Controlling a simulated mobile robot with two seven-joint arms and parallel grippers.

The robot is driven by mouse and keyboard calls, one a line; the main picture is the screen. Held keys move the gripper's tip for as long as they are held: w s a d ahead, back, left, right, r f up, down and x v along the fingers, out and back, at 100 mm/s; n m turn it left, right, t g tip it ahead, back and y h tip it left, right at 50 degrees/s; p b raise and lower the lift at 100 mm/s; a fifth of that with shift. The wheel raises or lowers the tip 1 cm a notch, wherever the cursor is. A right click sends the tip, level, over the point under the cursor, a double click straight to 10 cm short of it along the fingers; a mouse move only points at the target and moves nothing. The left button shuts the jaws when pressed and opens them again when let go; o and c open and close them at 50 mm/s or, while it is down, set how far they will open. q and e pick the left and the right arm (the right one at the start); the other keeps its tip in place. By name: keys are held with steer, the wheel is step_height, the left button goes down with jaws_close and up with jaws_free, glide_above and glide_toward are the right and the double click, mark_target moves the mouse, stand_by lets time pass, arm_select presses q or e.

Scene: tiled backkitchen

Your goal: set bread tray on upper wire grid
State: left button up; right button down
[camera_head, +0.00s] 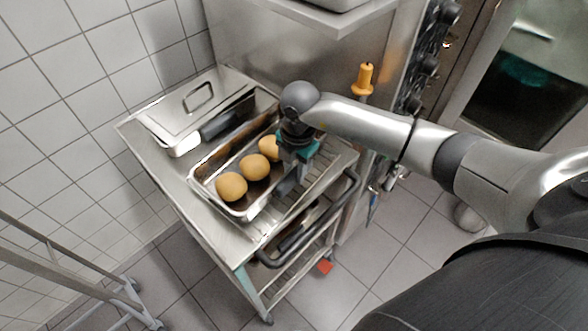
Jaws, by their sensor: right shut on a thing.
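The bread tray (212,163) is a shallow metal tray with round golden buns (254,167) in a row. It is over the top of a steel trolley; I cannot tell whether it rests there or is held just above. My right gripper (289,183) is at the tray's right long side, pointing down, and is shut on the tray's rim there. The gripper and wrist hide part of that side and the tray's far end. A wire grid (327,172) shows at the trolley's upper level, right of the tray. My left gripper is out of view.
A lidded metal pan (187,107) stands on the trolley's far left part, close to the tray. A dark handle bar (318,226) runs along the trolley's right side. Another rack (290,283) shows lower down. An orange-handled tool (365,78) is near the steel unit behind. Tiled wall is at left.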

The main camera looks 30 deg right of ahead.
steer(key=shift+w+f, duration=0.1)
steer(key=shift+f, duration=0.05)
steer(key=c, duration=0.6)
jaws_free()
step_height(320, 180, up, 12)
steer(key=shift+s+d, duration=0.15)
steer(key=shift+s, duration=0.25)
